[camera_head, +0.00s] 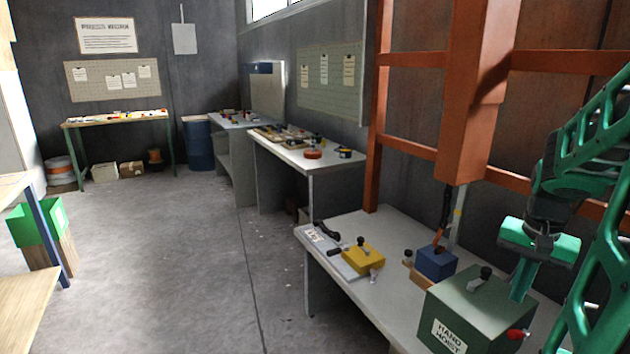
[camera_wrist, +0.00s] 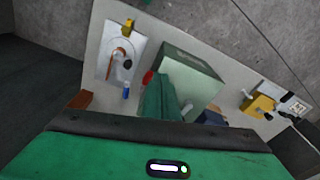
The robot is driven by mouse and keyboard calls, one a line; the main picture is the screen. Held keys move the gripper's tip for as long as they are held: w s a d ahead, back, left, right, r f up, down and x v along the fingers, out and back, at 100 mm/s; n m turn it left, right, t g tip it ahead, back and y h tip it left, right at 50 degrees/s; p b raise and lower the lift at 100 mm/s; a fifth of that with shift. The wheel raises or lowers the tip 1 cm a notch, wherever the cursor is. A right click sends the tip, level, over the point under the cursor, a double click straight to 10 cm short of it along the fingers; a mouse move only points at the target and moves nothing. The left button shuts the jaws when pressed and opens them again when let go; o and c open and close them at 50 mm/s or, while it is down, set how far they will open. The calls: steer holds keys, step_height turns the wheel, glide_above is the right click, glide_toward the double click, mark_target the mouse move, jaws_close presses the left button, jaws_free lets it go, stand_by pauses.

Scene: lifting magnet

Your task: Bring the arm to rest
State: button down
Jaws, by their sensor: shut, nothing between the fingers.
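My arm is raised at the right of the head view, over the near workbench (camera_head: 385,235). My gripper (camera_head: 521,286) is shut and empty, with its fingers pointing down beside the green hand hoist box (camera_head: 470,308). The fingers overlap the box in the picture, and I cannot tell whether they touch it. In the wrist view my gripper (camera_wrist: 163,100) shows in front of the hoist box (camera_wrist: 190,70). The red handle (camera_head: 517,333) is on the right side of the box.
A yellow box (camera_head: 363,257) and a blue block (camera_head: 436,262) sit on the bench. An orange frame (camera_head: 470,110) rises behind. The wrist view shows a white plate (camera_wrist: 108,70) with an orange curved part (camera_wrist: 119,50). The floor (camera_head: 190,260) to the left is open.

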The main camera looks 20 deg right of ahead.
steer(key=s+a+n, duration=0.3)
steer(key=s+a, duration=0.1)
steer(key=a, duration=0.3)
steer(key=s+a+n+y, duration=0.1)
steer(key=s+a+n, duration=0.2)
steer(key=a, duration=0.5)
steer(key=shift+s+a+g, duration=0.2)
steer(key=shift+s+g, duration=0.1)
steer(key=shift+s, duration=0.1)
steer(key=shift+w+f, duration=0.25)
steer(key=shift+w, duration=0.4)
